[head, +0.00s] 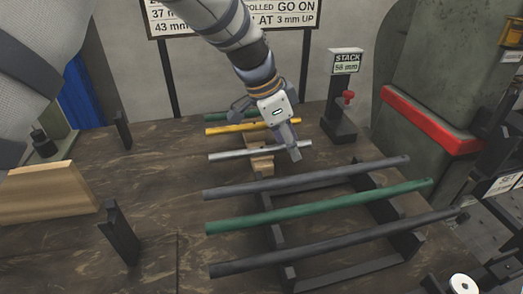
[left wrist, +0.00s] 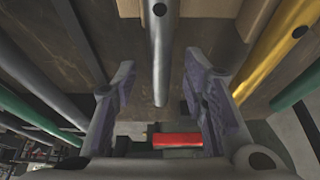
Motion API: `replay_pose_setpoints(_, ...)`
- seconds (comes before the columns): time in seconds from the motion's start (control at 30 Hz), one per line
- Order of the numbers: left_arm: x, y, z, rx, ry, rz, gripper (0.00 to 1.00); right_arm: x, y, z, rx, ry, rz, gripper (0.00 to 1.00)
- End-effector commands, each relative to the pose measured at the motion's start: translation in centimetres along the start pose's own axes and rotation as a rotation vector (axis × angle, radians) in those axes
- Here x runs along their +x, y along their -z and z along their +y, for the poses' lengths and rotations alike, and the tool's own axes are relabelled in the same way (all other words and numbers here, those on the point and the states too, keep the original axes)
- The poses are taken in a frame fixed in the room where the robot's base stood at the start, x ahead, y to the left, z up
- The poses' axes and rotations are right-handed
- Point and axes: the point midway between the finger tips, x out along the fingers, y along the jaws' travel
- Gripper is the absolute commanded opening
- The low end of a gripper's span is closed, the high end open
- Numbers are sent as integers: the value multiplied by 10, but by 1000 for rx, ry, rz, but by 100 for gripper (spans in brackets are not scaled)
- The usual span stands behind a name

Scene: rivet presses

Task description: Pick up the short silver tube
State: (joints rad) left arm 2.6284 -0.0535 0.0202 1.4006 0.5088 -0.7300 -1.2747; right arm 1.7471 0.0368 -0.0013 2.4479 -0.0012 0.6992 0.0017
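The short silver tube (head: 232,154) lies across pale wooden blocks (head: 261,167) in the middle of the table in the head view. My left gripper (head: 270,132) is over the tube's right part, one finger on its near side. In the left wrist view the tube (left wrist: 159,45) runs down between the two spread fingers of the left gripper (left wrist: 160,85), with visible gaps on both sides. The left gripper is open and holds nothing. My right gripper is not in view.
A yellow tube (head: 225,128) and a green tube (head: 222,118) lie just behind. Longer grey and green tubes (head: 330,202) lie on a dark rack in front. Dark upright brackets (head: 120,232) stand at left.

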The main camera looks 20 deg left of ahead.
Motion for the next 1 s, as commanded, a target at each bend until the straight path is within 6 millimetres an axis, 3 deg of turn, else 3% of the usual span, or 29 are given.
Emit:
replay_pose_setpoints(0.4, 2, -1, 0, 0, 1, 1, 39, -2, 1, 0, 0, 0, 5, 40)
replay_pose_setpoints(0.43, 2, -1, 0, 0, 1, 1, 37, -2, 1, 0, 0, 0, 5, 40)
replay_pose_setpoints(0.6, 2, -1, 0, 0, 1, 1, 0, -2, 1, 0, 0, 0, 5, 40)
replay_pose_setpoints(1.0, 1, 0, 0, 0, 1, -1, 0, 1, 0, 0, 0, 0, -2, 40)
